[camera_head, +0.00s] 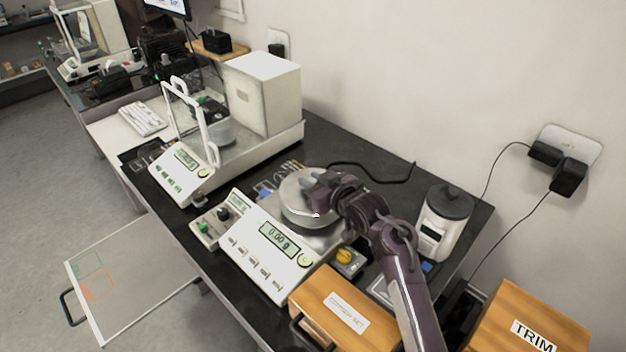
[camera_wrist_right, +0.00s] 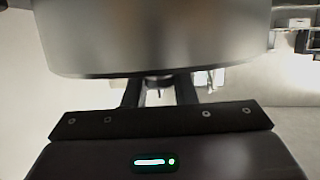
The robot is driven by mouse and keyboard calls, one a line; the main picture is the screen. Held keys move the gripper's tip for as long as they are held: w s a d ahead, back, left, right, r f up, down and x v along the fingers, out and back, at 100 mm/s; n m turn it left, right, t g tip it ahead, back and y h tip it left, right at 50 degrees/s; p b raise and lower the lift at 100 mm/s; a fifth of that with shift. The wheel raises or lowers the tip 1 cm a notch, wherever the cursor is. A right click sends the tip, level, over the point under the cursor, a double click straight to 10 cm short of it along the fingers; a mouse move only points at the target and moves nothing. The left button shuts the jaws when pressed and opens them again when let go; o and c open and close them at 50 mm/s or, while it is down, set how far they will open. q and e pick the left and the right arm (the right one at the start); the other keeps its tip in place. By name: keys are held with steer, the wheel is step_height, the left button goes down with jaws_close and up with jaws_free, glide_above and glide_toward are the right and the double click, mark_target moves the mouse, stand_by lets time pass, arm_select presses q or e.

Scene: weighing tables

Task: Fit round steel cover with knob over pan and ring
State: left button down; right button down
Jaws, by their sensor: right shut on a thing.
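The round steel cover (camera_head: 296,208) is at the pan area of the front balance (camera_head: 268,250), whose display reads about 0.00 g. My right gripper (camera_head: 318,186) is above the cover and shut on its knob. In the right wrist view the cover's grey wall (camera_wrist_right: 155,40) fills the top. The knob (camera_wrist_right: 157,83) shows between the two fingers of my right gripper there (camera_wrist_right: 158,92). The pan and ring are hidden under the cover. I cannot tell whether the cover rests on the balance or hangs just above it. My left gripper is not in view.
A second balance with a draft shield (camera_head: 205,140) stands behind to the left. A white jar with a dark lid (camera_head: 445,222) stands to the right. Wooden boxes (camera_head: 345,305) are at the front, one labelled TRIM (camera_head: 540,320). A black cable (camera_head: 385,178) lies behind the cover.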

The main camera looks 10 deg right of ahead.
steer(key=shift+f+b, duration=0.5)
steer(key=shift+f, duration=0.4)
steer(key=c, duration=1.1)
jaws_free()
steer(key=shift+f, duration=0.1)
